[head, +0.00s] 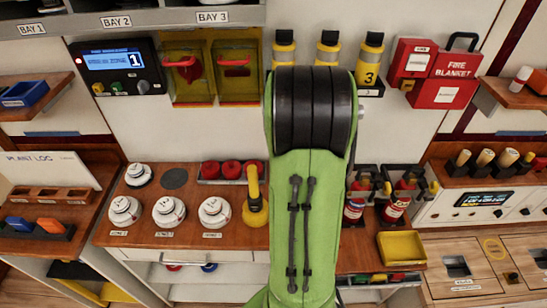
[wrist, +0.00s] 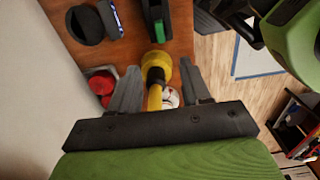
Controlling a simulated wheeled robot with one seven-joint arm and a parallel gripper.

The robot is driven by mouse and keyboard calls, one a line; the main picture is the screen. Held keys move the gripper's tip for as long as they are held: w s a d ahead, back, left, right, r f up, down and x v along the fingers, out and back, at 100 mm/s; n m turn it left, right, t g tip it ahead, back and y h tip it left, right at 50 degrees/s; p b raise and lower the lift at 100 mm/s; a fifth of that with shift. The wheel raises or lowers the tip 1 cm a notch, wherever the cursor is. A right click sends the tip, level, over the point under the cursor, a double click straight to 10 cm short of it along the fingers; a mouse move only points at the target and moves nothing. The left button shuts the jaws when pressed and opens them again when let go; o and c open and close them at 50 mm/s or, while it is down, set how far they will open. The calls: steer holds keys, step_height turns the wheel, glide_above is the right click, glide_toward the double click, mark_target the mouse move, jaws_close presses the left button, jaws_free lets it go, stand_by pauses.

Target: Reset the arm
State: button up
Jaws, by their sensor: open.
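My green arm fills the middle of the head view and hides what is behind it; my gripper does not show there. In the wrist view my gripper (wrist: 159,67) is open, with its two grey fingers spread. A yellow handled tool (wrist: 157,73) shows in the gap between the fingers, seemingly beyond them; I cannot tell how far, and nothing looks clamped. In the head view a yellow tool (head: 255,208) stands on the wooden counter, just left of my arm.
White round dials (head: 168,211) and red round pieces (head: 231,169) sit on the wooden counter (head: 140,240). Red extinguishers (head: 397,200) and a yellow tray (head: 401,248) stand right of my arm. Shelves with bins flank both sides. A red fire blanket box (head: 440,80) hangs on the wall.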

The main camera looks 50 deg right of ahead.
steer(key=w+a+r+m+t+h, duration=0.1)
steer(key=a+r+m, duration=0.1)
steer(key=a+r, duration=0.45)
steer(key=w+a+r+m+t, duration=0.1)
steer(key=a+r+m+t, duration=0.15)
steer(key=a, duration=0.65)
steer(key=s+a+r+m+t+y, duration=0.1)
steer(key=s+a+r+m+t, duration=0.1)
steer(key=s+a, duration=0.5)
steer(key=a+r+m, duration=0.1)
steer(key=a, duration=0.3)
steer(key=shift+s+m, duration=0.15)
steer(key=shift+m, duration=0.2)
steer(key=shift+r, duration=0.1)
